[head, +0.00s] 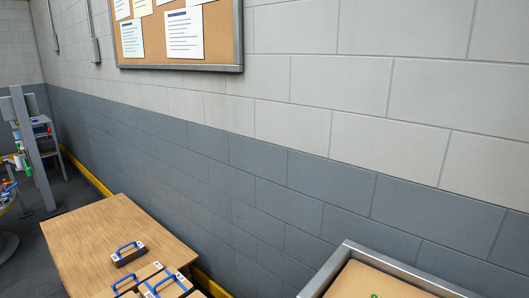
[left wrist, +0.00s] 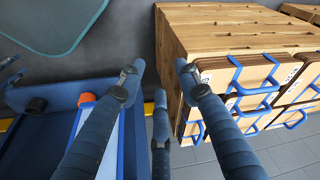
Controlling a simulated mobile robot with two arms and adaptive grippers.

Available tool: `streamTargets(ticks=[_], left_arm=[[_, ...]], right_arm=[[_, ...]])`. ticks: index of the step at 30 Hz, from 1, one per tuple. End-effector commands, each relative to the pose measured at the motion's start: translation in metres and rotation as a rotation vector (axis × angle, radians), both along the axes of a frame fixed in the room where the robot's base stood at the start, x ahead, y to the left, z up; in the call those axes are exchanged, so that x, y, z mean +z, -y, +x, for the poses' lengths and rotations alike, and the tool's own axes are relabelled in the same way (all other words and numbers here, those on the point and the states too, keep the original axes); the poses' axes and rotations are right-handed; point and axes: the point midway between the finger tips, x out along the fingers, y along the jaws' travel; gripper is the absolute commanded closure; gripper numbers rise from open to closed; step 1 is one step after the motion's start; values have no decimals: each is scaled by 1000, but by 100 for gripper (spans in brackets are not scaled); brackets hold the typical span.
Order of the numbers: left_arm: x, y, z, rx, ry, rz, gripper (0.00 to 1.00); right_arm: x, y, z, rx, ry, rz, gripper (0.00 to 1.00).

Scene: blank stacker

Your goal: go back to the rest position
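My left gripper (left wrist: 159,78) shows in the left wrist view. Its dark blue fingers are spread apart, and nothing is held between them. Floor and the side of a wooden block-like table show beyond the fingertips. The head view shows neither of my grippers, and my right gripper is in no view.
A grey-framed bin (head: 352,262) stands lower right. A brick wall (head: 250,170) runs behind. Grey floor (head: 75,190) lies left.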

Motion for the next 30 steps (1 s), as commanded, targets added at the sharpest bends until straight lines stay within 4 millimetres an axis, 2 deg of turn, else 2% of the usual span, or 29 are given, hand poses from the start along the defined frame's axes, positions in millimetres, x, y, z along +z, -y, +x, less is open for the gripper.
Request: streamTargets(ticks=[1, 5, 8, 9, 12, 15, 18, 22, 26, 30], left_arm=[[-20, 0, -3, -1, -15, 1, 66], [-78, -1, -12, -5, -39, 3, 66], [-136, -3, -31, -9, -67, 6, 66], [-159, -5, -42, -11, -77, 8, 66], [-211, -9, -74, -17, -103, 11, 66], [-253, -16, -113, -23, -128, 14, 66], [-281, -23, -151, -27, -148, 17, 66], [-301, -30, -187, -32, -164, 20, 66], [-308, -33, -204, -35, -169, 22, 66], [-308, -34, -206, -35, -170, 22, 66]], right_arm=[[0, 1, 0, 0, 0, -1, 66], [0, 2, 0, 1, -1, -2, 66], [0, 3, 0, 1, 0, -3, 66], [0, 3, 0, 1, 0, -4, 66], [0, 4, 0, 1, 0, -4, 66], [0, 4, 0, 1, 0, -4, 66], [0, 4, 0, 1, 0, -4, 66], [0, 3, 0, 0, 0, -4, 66], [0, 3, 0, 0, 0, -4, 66], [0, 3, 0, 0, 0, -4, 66]])
